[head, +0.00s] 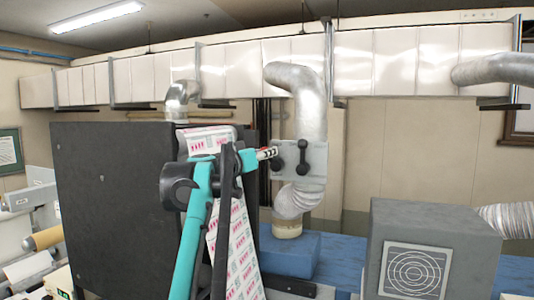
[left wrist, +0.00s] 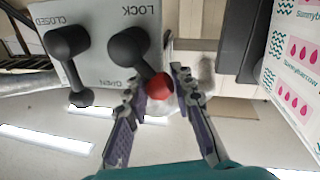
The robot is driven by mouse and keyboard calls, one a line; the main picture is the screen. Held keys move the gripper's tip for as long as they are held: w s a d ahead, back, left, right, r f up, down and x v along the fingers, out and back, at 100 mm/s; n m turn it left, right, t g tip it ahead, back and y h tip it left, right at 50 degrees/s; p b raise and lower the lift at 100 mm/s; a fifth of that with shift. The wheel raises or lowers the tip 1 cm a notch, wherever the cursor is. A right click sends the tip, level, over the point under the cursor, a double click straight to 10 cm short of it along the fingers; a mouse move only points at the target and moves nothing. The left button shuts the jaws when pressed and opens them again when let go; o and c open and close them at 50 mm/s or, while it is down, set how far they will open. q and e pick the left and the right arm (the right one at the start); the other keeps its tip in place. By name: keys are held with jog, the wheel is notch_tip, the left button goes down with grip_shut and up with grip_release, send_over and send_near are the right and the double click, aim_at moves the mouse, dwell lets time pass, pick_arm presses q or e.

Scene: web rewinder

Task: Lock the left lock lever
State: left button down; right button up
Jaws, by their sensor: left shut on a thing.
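The grey lock plate (head: 318,160) stands upright in the head view, with two black levers on it. The right lever (head: 302,158) is free. The left lever (head: 278,167) is at my left gripper (head: 268,153), which reaches in from the left. My right gripper is not in view.
A large black cabinet (head: 110,190) stands on the left, with a printed web (head: 235,245) running down beside it. A silver duct (head: 300,95) passes close behind the plate. A grey box (head: 430,235) is at the lower right.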

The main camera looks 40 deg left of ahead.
pick_arm(q)
jog(key=shift+s+a+f+n+t+y+b, duration=0.15)
jog(key=shift+a+f+n+y+b, duration=0.4)
jog(key=shift+n, duration=1.6)
jog(key=shift+d+f+n+t+y+b, duration=0.1)
jog(key=shift+f+n+t+y+b, duration=0.15)
jog(key=shift+f+n, duration=1.3)
jog(key=shift+s+a+f+n+t+y+b, duration=0.1)
jog(key=shift+a+f+n+y+b, duration=0.2)
jog(key=shift+n, duration=2.4)
jog(key=c, duration=1.3)
grip_release()
jog(key=shift+w, duration=0.1)
jog(key=shift+o, duration=0.2)
jog(key=v, duration=1.2)
